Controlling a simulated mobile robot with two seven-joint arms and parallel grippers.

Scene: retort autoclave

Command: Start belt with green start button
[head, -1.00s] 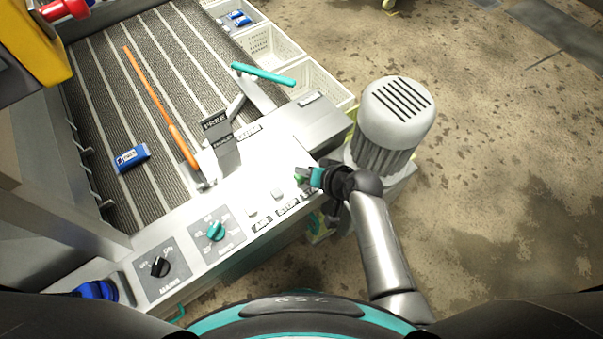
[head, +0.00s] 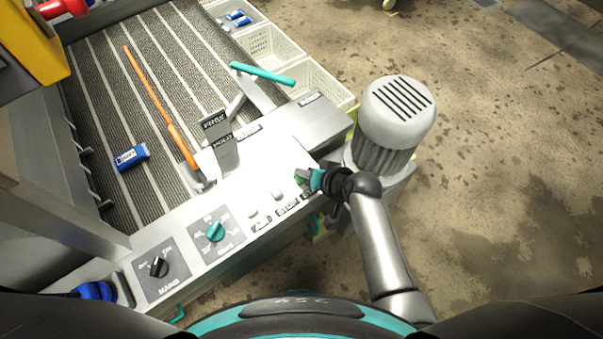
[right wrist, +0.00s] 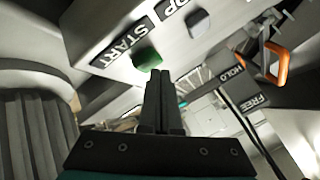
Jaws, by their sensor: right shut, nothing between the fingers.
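The green start button (right wrist: 147,60) sits beside the START label (right wrist: 126,44) in the right wrist view. In the head view, my right gripper (head: 306,176) is over the button's spot and mostly hides it. The right gripper (right wrist: 161,74) is shut and empty, its tips close to the button's edge. I cannot tell whether they touch it. A pale stop button (head: 277,193) sits to the left, with another pale button beyond it. The ribbed belt (head: 95,100) lies behind the control panel (head: 190,285). My left gripper is not in view.
The mains knob (head: 159,267) and teal knob (head: 215,231) are on the panel. A HOLD/FREE lever (head: 222,145) stands behind the buttons. A blue pack (head: 131,157) and an orange-handled tool (head: 150,90) lie on the belt. A grey motor (head: 395,115) stands close right of my gripper.

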